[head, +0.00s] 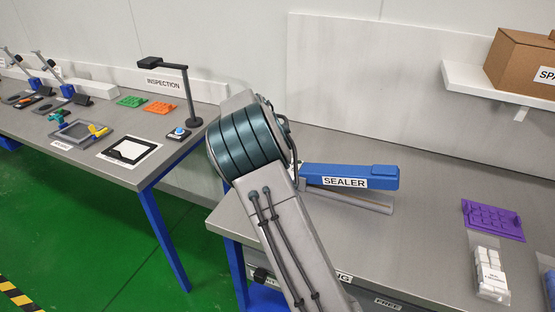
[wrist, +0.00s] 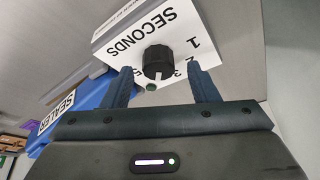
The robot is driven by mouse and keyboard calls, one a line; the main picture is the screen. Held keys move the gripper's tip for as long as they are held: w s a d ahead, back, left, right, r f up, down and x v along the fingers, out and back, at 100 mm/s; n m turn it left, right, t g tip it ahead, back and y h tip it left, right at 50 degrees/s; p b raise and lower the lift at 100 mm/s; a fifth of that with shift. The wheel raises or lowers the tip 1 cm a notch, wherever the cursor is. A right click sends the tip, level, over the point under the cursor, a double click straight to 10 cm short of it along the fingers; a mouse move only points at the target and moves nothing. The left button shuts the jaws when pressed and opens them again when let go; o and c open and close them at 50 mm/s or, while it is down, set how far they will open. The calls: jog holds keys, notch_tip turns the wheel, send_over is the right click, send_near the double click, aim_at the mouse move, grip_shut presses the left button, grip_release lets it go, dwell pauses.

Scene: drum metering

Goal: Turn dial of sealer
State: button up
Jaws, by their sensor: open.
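The blue sealer (head: 350,177) stands on the grey bench in the head view, with its label facing me. Its blue arm also shows at the left of the wrist view (wrist: 75,112). In the wrist view, a black dial (wrist: 158,62) sits on a white face marked SECONDS with numbers around it. In the head view my arm hides the dial and my gripper.
On the right of the bench (head: 420,150) lie a purple tray (head: 493,220) and a bag of white pieces (head: 490,272). A shelf with a cardboard box (head: 520,62) hangs above. An inspection bench (head: 100,165) with a lamp and small parts stands at the left.

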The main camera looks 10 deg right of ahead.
jog(key=v, duration=1.3)
jog(key=shift+b, duration=0.35)
jog(key=s+d+n+y, duration=0.2)
jog(key=s+d, duration=0.3)
jog(key=s, duration=0.2)
jog(key=s+f+n+y, duration=0.1)
jog(key=s+n, duration=0.4)
jog(key=s, duration=0.9)
jog(key=s+f+n+t+y, duration=0.1)
jog(key=s+f+n, duration=0.2)
jog(key=s, duration=1.2)
jog(key=n, duration=0.2)
jog(key=shift+n, duration=0.3)
jog(key=shift+s+d, duration=0.1)
